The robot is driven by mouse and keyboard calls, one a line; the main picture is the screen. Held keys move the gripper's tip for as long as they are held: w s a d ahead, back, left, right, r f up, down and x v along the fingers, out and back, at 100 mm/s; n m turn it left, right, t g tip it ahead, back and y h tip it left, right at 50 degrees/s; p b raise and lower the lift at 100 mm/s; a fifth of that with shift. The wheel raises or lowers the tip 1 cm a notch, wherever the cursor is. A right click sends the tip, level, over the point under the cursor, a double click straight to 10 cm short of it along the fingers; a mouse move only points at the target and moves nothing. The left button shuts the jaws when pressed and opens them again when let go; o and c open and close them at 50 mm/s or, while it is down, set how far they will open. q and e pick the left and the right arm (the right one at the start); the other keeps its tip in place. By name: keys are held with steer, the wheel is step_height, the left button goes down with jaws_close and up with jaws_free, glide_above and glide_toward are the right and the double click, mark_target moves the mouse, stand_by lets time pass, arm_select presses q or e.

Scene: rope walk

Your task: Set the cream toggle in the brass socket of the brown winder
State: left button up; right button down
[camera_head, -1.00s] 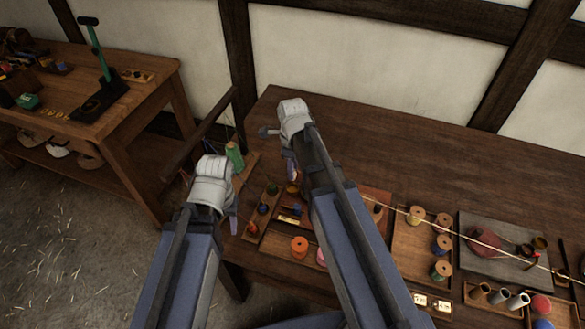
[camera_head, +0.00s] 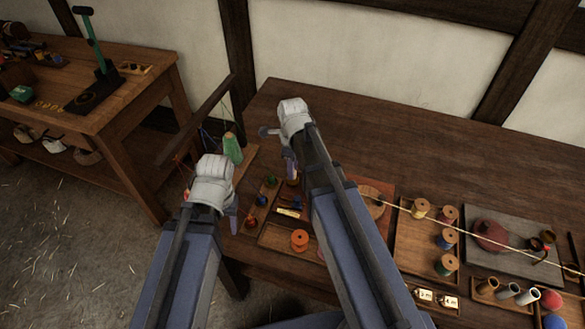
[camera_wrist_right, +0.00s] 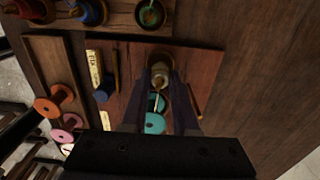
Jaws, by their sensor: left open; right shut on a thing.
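My right gripper (camera_wrist_right: 160,80) is shut on a small cream toggle (camera_wrist_right: 160,76), which shows between its fingertips in the right wrist view. A brown round piece (camera_wrist_right: 158,56) shows just beyond the toggle; it may be the brown winder, and I cannot make out its brass socket or whether the toggle touches it. In the head view my right gripper (camera_head: 288,170) points down over the left part of the table, and its arm hides much below it. My left gripper (camera_head: 233,222) is open and empty, left of the small rack.
Teal spools (camera_wrist_right: 155,123) lie near the right fingers. A rack with several coloured bobbins (camera_head: 262,200) and an orange spool (camera_head: 299,240) are close by. A green cone (camera_head: 232,147) stands behind. A cord crosses the right side. The table's back (camera_head: 400,130) is clear.

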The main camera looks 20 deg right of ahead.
arm_select(q)
steer(key=shift+f, duration=0.1)
arm_select(e)
steer(key=shift+f, duration=0.15)
stand_by(0.4)
arm_select(q)
steer(key=shift+f+b, duration=0.8)
steer(key=shift+b, duration=0.1)
arm_select(e)
steer(key=shift+f, duration=0.75)
arm_select(q)
steer(key=shift+f, duration=0.15)
arm_select(e)
steer(key=shift+f, duration=0.15)
steer(key=shift+c, duration=1)
jaws_free()
step_height(320, 180, up, 8)
steer(key=p, duration=0.8)
arm_select(q)
step_height(320, 180, up, 8)
